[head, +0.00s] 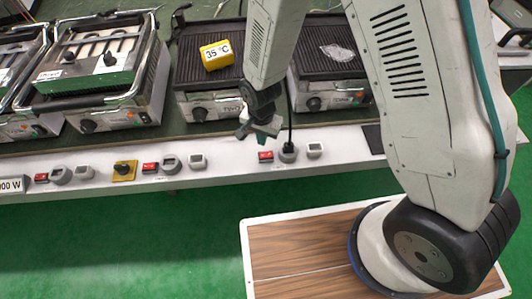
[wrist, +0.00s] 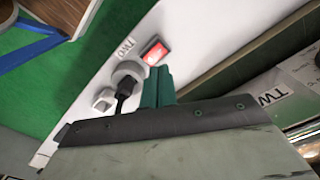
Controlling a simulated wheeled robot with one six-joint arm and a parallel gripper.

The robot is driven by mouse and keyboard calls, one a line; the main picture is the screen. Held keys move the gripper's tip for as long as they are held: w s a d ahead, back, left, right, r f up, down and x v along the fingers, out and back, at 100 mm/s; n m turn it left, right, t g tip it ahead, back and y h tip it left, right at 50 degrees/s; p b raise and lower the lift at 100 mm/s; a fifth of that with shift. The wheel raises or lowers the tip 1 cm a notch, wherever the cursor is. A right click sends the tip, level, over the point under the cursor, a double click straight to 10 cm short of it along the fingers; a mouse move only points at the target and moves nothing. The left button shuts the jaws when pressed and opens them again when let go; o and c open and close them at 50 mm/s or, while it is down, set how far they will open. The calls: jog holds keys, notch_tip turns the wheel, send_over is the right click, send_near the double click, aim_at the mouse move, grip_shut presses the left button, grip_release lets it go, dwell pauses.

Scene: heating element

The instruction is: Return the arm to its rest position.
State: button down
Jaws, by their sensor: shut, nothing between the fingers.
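My gripper (head: 262,130) hangs at the end of my pale grey arm in the head view, just above the front edge of the bench. It is shut with nothing held. It is close to a red switch (head: 265,156) and a grey round socket (head: 288,153) with a black plug and cable. In the wrist view my gripper's green fingers (wrist: 158,85) are together, in front of the same socket (wrist: 128,72) and red switch (wrist: 154,52). I cannot tell whether the fingers touch anything.
Several contact grills, one closed grill (head: 95,75) among them, stand along the bench. A yellow 35 °C block (head: 216,55) and a clear crumpled piece (head: 337,53) lie on two grill plates. More switches and sockets line the white front strip (head: 225,170). Green floor is clear at lower left.

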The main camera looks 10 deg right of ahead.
dwell(0.3)
jog(key=s+d+r+n, duration=0.2)
jog(key=s+d+r, duration=0.4)
jog(key=r, duration=0.6)
jog(key=s+d+r+n+t, duration=0.1)
jog(key=s+d+r+n, duration=0.1)
jog(key=s+d+r, duration=0.5)
jog(key=s+d+r+n, duration=0.2)
jog(key=s+d+r, duration=0.4)
jog(key=r, duration=1.2)
jog(key=shift+s+d+r, duration=0.25)
jog(key=shift+d+r, duration=0.1)
jog(key=shift+d, duration=0.5)
